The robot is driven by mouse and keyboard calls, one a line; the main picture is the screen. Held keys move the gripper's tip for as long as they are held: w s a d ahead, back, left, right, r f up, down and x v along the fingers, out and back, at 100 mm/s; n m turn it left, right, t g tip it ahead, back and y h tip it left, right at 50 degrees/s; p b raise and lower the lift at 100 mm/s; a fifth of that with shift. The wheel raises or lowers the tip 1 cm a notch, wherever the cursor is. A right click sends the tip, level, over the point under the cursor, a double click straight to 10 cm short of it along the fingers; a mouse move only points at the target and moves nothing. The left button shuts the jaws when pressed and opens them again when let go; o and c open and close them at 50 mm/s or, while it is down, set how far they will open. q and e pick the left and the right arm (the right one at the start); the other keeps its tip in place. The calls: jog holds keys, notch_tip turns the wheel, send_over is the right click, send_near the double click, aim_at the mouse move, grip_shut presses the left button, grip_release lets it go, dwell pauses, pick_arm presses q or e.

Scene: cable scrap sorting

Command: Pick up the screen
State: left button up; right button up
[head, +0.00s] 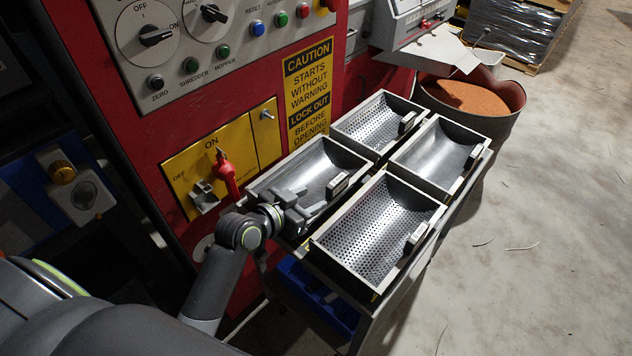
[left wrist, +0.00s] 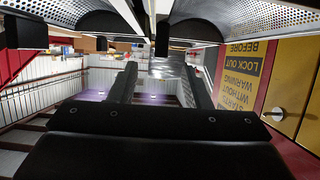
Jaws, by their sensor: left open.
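Two screens with perforated curved floors sit in the rack: one at the front right (head: 375,232) and one at the back left (head: 375,124). Each has a small labelled block on its right side. Perforated metal also shows at the top corners of the left wrist view (left wrist: 285,12). My left gripper (head: 307,206) is open over the near part of the smooth front-left tray (head: 305,168), just left of the front-right screen. Its two fingers (left wrist: 160,88) show apart with nothing between them. I cannot tell whether it touches a tray. My right gripper is not in view.
A second smooth tray (head: 438,152) is at the back right. The red machine with its control panel (head: 205,45) and a red-handled switch (head: 226,176) stands close on the left. A bin of orange-brown granules (head: 464,98) is behind. The concrete floor (head: 540,240) at right is mostly clear.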

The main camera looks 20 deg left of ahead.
aim_at(328, 191)
pick_arm(q)
jog(key=x, duration=0.4)
jog(key=shift+w+f, duration=0.1)
jog(key=shift+w, duration=0.05)
jog(key=shift+w+d+f+p, duration=0.2)
jog(key=shift+w+p, duration=0.25)
jog(key=shift+w, duration=0.05)
jog(key=shift+p+x, duration=0.4)
jog(key=shift+x, duration=1.75)
jog(key=shift+f, duration=0.15)
grip_shut()
